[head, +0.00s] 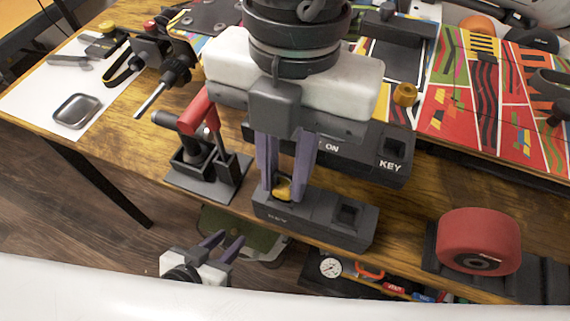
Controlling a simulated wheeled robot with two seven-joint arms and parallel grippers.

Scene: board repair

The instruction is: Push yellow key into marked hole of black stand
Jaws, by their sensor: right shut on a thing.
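My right gripper (283,190) points down in the middle and is shut on the yellow key (283,187). The key is at the left end of a low black block (325,228); I cannot tell whether it still sits in it. The block has an empty square hole at its right end. Behind it is the black stand (370,165), marked "ON" and "KEY", with a square hole (395,147) above the word KEY. My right gripper hides its left part. My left gripper (232,237) is open and empty at the lower left, below the table edge.
A red-handled tool stands in a black holder (205,178) left of my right gripper. A red wheel (478,241) sits at the front right. A small yellow ring (405,94) and colourful boards (475,95) lie behind the stand. A metal tray (77,111) is far left.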

